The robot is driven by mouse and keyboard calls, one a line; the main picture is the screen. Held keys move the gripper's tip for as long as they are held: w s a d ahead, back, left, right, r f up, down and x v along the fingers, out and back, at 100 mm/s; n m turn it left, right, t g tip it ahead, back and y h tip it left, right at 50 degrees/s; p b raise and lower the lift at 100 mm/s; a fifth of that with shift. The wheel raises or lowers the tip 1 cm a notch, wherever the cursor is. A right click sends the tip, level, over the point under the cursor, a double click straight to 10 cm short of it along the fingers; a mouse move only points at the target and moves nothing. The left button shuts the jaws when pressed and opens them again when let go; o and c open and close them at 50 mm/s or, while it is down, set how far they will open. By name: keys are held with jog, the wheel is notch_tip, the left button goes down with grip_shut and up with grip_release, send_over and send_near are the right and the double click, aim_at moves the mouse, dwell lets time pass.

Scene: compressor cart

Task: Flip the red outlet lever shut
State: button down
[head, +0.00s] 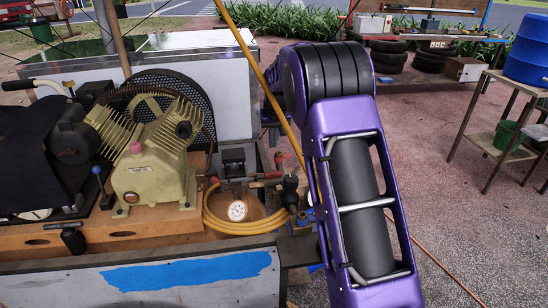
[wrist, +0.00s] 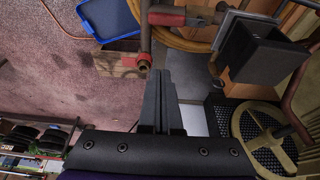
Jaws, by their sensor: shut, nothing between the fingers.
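The fitting is just left of the fingertips. In the head view, a small red part that looks like the lever (head: 272,175) sits near the gauge and yellow hose.
The pump (head: 150,170) stands on the cart left of the gauge (head: 237,210). A yellow hose (head: 222,226) is coiled around the gauge. A dark box-shaped part (wrist: 265,52) lies right of the lever in the wrist view. Open paved floor (head: 455,210) lies to the right.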

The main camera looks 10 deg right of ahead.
aim_at(273, 174)
jog(key=b+x, duration=0.1)
jog(key=x, duration=0.9)
jog(key=shift+s, duration=0.1)
jog(key=shift+s+r+b, duration=0.1)
jog(key=shift+s+b, duration=0.05)
jog(key=shift+s, duration=0.85)
jog(key=shift+s+r+b, duration=0.15)
jog(key=shift+s, duration=0.85)
